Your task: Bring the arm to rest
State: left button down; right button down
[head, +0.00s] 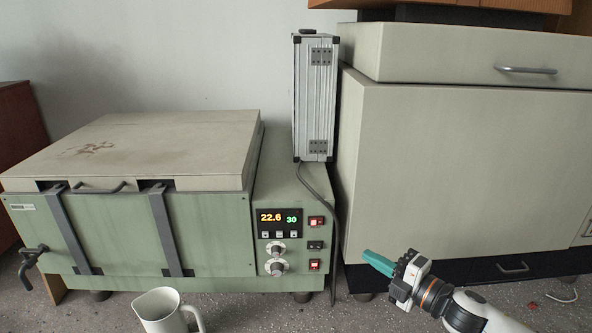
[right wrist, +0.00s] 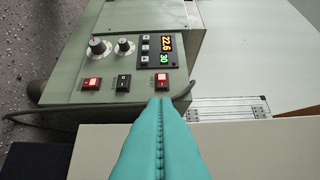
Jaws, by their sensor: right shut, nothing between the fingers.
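My right gripper (head: 378,263) comes in from the lower right in the head view, with teal fingers pointing left. Its fingers are pressed together along a seam in the right wrist view (right wrist: 161,135), with nothing between them. The fingertips are in front of the beige cabinet and to the right of the green machine's control panel. In the right wrist view the tips overlap the lower edge of the panel near a red switch (right wrist: 162,78); I cannot tell the gap. My left gripper is not in view.
The green machine (head: 215,235) has a closed beige lid (head: 180,135) and a lit display (head: 279,222). A silver case (head: 314,100) stands on it. The beige cabinet (head: 460,170) fills the right. A white jug (head: 160,310) stands at the front. A cable (head: 330,215) hangs between machine and cabinet.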

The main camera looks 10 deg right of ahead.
jog(key=s+a+f+m+h, duration=0.3)
jog(key=s+f+m+h, duration=0.15)
jog(key=f+m, duration=0.35)
jog(key=s+f+m+g+h, duration=0.2)
jog(key=s+f+m+g, duration=0.25)
jog(key=s, duration=0.35)
jog(key=s+f+m+g+h, duration=0.25)
jog(key=s+m, duration=0.25)
jog(key=s, duration=0.4)
jog(key=s+f+m+g+h, duration=0.1)
jog(key=s+f+m+g, duration=0.35)
jog(key=s, duration=0.35)
notch_tip(320, 180, down, 26)
jog(key=s+g, duration=0.1)
jog(key=s+d+f+g, duration=0.1)
jog(key=s+d+f, duration=0.1)
jog(key=s+f, duration=1.4)
jog(key=shift+s+d, duration=0.3)
jog(key=shift+g, duration=0.25)
